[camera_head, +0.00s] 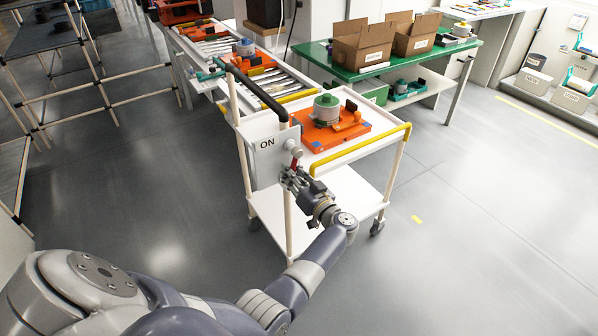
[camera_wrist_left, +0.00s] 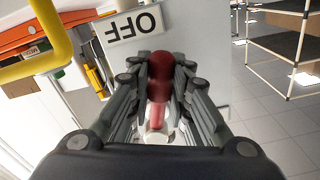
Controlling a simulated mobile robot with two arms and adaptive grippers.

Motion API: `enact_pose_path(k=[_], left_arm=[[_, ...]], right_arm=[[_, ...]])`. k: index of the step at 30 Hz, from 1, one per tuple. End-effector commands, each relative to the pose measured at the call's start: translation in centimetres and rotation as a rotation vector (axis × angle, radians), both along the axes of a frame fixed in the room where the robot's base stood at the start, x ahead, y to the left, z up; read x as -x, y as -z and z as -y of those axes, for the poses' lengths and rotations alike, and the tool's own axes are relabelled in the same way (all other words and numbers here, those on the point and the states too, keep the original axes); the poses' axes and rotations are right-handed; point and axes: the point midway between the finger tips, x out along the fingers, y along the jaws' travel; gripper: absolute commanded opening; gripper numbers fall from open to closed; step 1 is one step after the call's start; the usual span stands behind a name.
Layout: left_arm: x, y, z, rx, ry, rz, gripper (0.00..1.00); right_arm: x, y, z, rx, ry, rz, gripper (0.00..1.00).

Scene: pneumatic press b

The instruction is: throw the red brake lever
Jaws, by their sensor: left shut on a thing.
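The red brake lever (camera_wrist_left: 160,80) shows in the left wrist view, with a dark red knob and a red shaft running down to a pale base. It stands between the fingers of my left gripper (camera_wrist_left: 160,92), which is shut on it. In the head view my left gripper (camera_head: 292,180) is at the front panel (camera_head: 268,152) of the white cart, below the "ON" label, and covers much of the lever (camera_head: 295,163). An "OFF" label (camera_wrist_left: 134,27) appears upside down in the wrist view. My right gripper is not in view.
The white cart (camera_head: 345,195) has a yellow rail (camera_head: 365,148) and carries an orange fixture (camera_head: 335,133) with a green-topped part (camera_head: 326,107). A green table (camera_head: 425,62) with cardboard boxes stands behind. Open floor lies to the right. A dark rack (camera_head: 60,42) stands at the left.

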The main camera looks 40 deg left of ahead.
Motion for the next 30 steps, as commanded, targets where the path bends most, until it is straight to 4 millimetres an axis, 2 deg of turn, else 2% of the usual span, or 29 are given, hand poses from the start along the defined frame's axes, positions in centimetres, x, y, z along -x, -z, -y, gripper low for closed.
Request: enact_pose_path(k=[5, 17, 30], left_arm=[[-0.7, 0.6, 0.1, 0.045, 0.003, 0.098, 0.00], [-1.9, 0.6, 0.6, 0.114, 0.004, 0.271, 0.00], [-2.1, 0.5, 0.7, 0.127, 0.004, 0.299, 0.00]], right_arm=[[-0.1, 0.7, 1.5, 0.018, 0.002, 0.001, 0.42], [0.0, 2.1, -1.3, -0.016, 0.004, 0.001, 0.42], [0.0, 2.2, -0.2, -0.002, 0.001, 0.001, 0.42]])
